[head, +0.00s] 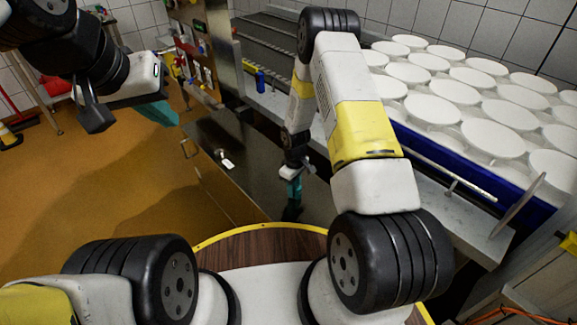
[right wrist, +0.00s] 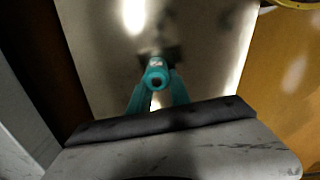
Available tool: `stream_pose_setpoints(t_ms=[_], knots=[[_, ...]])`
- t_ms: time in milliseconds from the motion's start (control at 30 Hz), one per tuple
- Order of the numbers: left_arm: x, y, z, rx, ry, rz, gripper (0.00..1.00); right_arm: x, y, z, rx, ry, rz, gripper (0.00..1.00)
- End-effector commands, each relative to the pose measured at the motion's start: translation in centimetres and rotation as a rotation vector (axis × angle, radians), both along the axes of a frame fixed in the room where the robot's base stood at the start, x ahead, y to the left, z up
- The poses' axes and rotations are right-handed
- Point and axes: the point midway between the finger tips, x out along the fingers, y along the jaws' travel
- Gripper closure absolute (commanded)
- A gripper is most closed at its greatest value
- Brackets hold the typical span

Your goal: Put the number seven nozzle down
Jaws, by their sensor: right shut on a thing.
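My right gripper (head: 292,192) points down over the dark steel surface at the middle of the head view.
The dark steel surface (head: 245,185) is mostly bare, with a small white-and-dark item (head: 227,161) left of my right gripper. Orange floor lies left.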

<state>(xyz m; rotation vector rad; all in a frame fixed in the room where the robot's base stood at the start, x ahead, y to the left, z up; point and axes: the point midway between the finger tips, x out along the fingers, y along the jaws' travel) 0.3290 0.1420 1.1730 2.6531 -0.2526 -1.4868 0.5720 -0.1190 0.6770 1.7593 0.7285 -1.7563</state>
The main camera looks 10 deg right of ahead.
Motion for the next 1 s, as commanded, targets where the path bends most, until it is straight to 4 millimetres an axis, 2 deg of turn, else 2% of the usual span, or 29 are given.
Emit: stream_pose_setpoints(t_ms=[233, 267, 367, 767, 867, 1000], knots=[[0.0, 0.0, 0.0, 0.000, 0.000, 0.000, 1.00, 0.0, 0.0, -0.2, -0.001, 0.001, 0.000, 1.00], [0.0, 0.0, 0.0, 0.000, 0.000, 0.000, 1.00, 0.0, 0.0, -0.2, 0.000, 0.000, 0.000, 0.74], [0.0, 0.0, 0.0, 0.000, 0.000, 0.000, 1.00, 0.0, 0.0, -0.2, 0.000, 0.000, -0.001, 0.55], [0.0, 0.0, 0.0, 0.000, 0.000, 0.000, 1.00, 0.0, 0.0, 0.4, 0.000, -0.001, -0.001, 0.55], [0.0, 0.0, 0.0, 0.000, 0.000, 0.000, 1.00, 0.0, 0.0, 1.7, 0.000, -0.001, -0.001, 0.55], [0.0, 0.0, 0.0, 0.000, 0.000, 0.000, 1.00, 0.1, 0.0, 4.6, 0.001, -0.004, -0.001, 0.55]])
